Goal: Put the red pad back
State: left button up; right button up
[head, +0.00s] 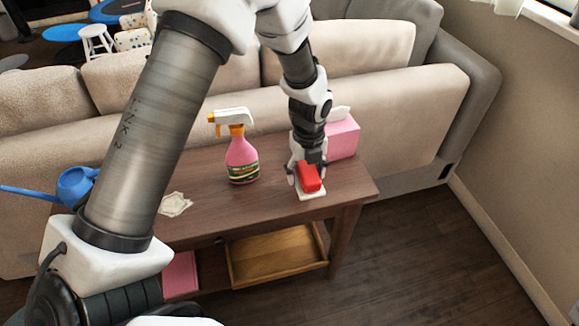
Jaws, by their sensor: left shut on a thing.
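The red pad (309,179) is a small red block near the right end of the brown wooden table (340,190). My left gripper (307,176) reaches down from above and is shut on the red pad. The pad is over a small white tray or dish (312,196) on the tabletop. I cannot tell whether the pad touches it. My right gripper is not in the view.
A pink spray bottle (242,160) stands left of the gripper. A pink tissue box (343,138) stands just behind it. A crumpled cloth (174,204) and blue watering can (76,184) are further left. A wooden tray (275,256) sits on the lower shelf. The sofa (400,100) is behind.

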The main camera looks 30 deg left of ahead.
pick_arm(q)
jog(key=w+a, duration=0.1)
jog(key=a, duration=0.1)
jog(key=w+a, duration=0.1)
jog(key=a, duration=0.1)
jog(key=w+a+f, duration=0.1)
jog(key=a, duration=0.1)
jog(key=shift+a, duration=0.15)
jog(key=shift+a+f, duration=0.1)
jog(key=shift+a, duration=0.2)
notch_tip(320, 180, down, 3)
jog(key=shift+r+b, duration=0.15)
jog(key=shift+b, duration=0.15)
jog(key=shift+w+f, duration=0.1)
jog(key=shift+f, duration=0.2)
jog(key=o, duration=1)
jog(key=shift+f, duration=0.1)
